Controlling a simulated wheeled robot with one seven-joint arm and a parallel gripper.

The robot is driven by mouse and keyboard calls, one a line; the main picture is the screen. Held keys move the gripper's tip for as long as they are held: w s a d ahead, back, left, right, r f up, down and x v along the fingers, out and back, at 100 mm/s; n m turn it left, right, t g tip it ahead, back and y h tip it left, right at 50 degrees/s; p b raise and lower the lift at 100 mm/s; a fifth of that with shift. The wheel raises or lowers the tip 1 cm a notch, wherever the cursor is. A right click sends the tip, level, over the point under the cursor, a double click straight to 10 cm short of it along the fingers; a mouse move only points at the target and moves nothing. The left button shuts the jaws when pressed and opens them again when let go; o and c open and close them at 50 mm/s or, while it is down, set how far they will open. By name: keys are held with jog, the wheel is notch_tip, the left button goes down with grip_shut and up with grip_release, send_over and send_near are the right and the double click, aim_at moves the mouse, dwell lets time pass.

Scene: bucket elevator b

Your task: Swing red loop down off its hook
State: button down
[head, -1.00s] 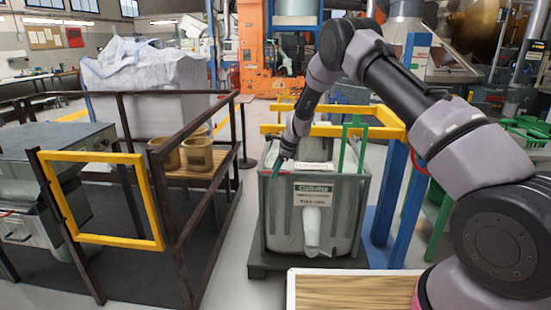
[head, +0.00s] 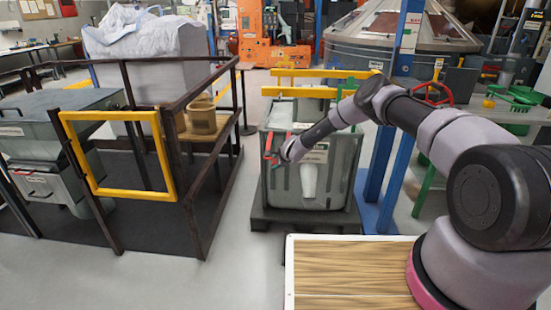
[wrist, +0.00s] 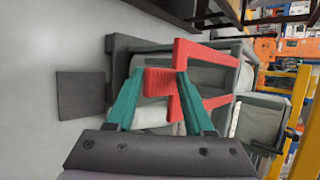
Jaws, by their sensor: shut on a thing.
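The red loop (wrist: 208,50) is a squared red frame with two arms in the wrist view. Its red block (wrist: 158,82) lies between the green fingertips of my gripper (wrist: 156,85), which is shut on it. In the head view the red loop (head: 267,146) shows small at the upper left front of the grey bin (head: 325,190), with my gripper (head: 273,159) at it. The wrist view shows the loop's arms in front of the grey bin's side (wrist: 210,75). I cannot make out the hook, or whether the loop still touches it.
A yellow bar frame (head: 318,73) stands behind the bin, beside blue posts (head: 378,163). A brown railing with a yellow gate (head: 118,195) stands to the left. A wooden board (head: 345,275) is in front. Grey floor is open between railing and bin.

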jog(key=shift+w+d+r+t, duration=0.15)
jog(key=shift+w+t, duration=0.15)
jog(key=shift+w, duration=0.25)
jog(key=shift+r, duration=0.1)
jog(key=c, duration=0.9)
grip_release()
jog(key=shift+f, duration=0.2)
jog(key=shift+s, duration=0.1)
jog(key=shift+s+r, duration=0.1)
jog(key=shift+s, duration=0.05)
jog(key=v, duration=1)
jog(key=shift+s, duration=0.1)
